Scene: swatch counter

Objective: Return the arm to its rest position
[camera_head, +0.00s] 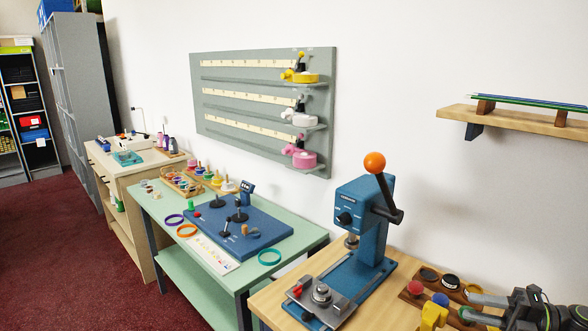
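My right gripper (468,306) is at the lower right of the head view. Its dark body comes in from the right edge, and its two grey fingers point left with a gap between them. It looks open, with nothing clearly held. It is over or beside a wooden rack (409,297) with dark round pieces (450,282) and a red knob (416,287); I cannot tell if it touches them. A yellow piece (434,312) is just left of the fingertips. My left gripper is not in view.
A blue lever press (352,207) with an orange ball stands on the wooden table (268,301), left of the gripper. A wall shelf (520,122) is above. A green table (312,237) holds a blue board (262,243) and coloured rings. A grey wall panel (240,95) hangs behind.

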